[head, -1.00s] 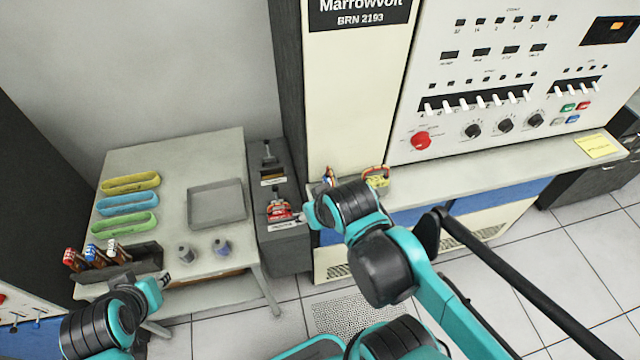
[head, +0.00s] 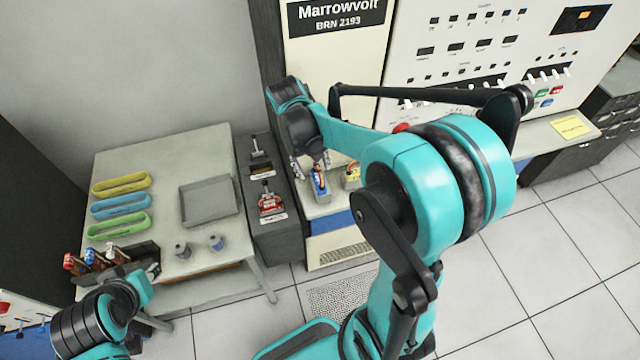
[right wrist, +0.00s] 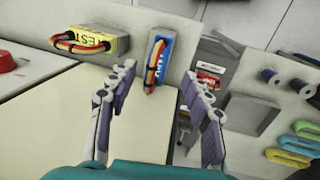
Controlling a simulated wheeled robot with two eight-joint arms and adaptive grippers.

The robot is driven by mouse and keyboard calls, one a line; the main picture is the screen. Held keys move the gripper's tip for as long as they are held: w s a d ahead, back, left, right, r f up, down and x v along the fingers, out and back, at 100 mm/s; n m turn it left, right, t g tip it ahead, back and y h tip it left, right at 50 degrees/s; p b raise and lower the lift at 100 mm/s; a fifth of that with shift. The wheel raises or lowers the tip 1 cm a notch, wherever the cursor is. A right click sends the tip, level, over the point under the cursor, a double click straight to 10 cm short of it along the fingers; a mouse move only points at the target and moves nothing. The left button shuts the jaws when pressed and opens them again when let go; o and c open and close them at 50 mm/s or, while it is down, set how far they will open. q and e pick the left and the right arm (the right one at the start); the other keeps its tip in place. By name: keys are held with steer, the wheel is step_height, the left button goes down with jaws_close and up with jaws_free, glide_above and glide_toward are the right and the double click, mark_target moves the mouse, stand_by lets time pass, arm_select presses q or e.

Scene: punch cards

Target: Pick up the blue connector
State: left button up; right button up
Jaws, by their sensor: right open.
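The blue connector (head: 321,183) stands on the ledge of the cream machine, with a red and yellow cable loop on it. It also shows in the right wrist view (right wrist: 158,57), its cable facing me. My right gripper (right wrist: 158,76) is open, its two fingers apart on either side of the connector's line and not visibly touching it. In the head view the right gripper (head: 310,166) is above the connector, partly hidden by my wrist. My left arm shows at the lower left, but its gripper cannot be made out.
A yellow connector (right wrist: 92,42) with a cable loop sits close beside the blue one. A red knob (right wrist: 5,62) is on the panel. Left of the ledge is a dark cabinet (head: 275,243), then a table (head: 160,160) with a grey tray (head: 209,201) and coloured trays.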

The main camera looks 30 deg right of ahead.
mark_target(318, 181)
steer(key=f, duration=0.4)
steer(key=d+f+b, duration=0.1)
steer(key=f, duration=0.2)
steer(key=shift+s+d, duration=0.1)
steer(key=shift+s, duration=0.05)
jaws_close()
